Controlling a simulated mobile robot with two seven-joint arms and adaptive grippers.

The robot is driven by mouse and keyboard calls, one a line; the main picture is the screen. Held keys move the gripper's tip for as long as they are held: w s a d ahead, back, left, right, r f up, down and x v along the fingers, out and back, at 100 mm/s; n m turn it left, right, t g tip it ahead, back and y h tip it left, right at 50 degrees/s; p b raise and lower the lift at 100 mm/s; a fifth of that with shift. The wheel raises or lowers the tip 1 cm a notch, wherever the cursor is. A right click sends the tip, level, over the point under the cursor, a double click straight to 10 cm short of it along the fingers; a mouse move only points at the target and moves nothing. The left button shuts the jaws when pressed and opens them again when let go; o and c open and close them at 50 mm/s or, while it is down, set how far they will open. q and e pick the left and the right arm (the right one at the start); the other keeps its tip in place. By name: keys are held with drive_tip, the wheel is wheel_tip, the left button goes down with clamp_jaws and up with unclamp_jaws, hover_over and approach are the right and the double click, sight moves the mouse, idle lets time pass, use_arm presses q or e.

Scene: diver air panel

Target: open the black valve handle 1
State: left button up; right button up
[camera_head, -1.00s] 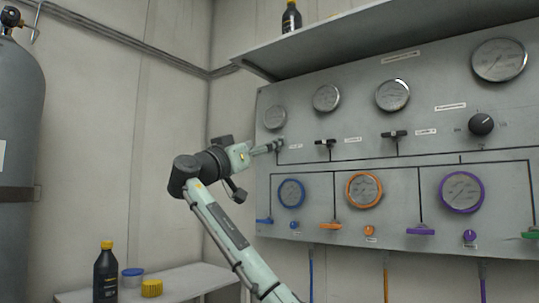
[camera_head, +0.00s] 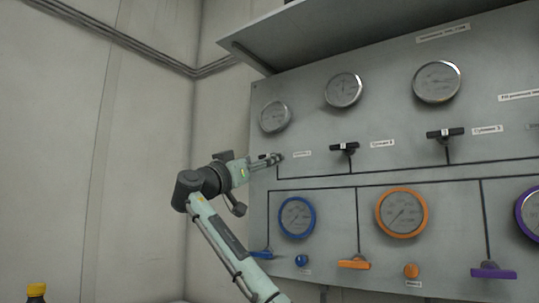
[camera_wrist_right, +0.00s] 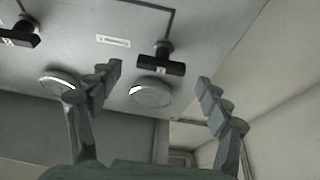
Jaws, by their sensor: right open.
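The first black valve handle (camera_wrist_right: 160,68) is a short black bar on a stub on the grey panel. In the right wrist view it lies crosswise beyond and between the two open fingers of my right gripper (camera_wrist_right: 158,82), with no visible contact. In the head view the right gripper (camera_head: 275,158) reaches the panel's left side and mostly covers this handle, left of its white label (camera_head: 302,154). The second black handle (camera_head: 345,147) and third black handle (camera_head: 445,133) sit to the right. My left gripper is not in view.
Round gauges (camera_head: 275,117) sit above the handles. Below are a blue-rimmed gauge (camera_head: 297,217), an orange-rimmed gauge (camera_head: 402,212) and coloured handles, including an orange one (camera_head: 354,264). A shelf (camera_head: 330,45) overhangs the panel. Space left of the arm is open up to the wall.

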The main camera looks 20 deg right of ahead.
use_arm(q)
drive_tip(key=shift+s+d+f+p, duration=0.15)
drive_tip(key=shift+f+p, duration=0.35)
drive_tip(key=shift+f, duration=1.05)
use_arm(e)
drive_tip(key=shift+x, duration=2.35)
drive_tip(key=shift+f, duration=0.15)
drive_tip(key=shift+c, duration=0.4)
drive_tip(key=c, duration=1.1)
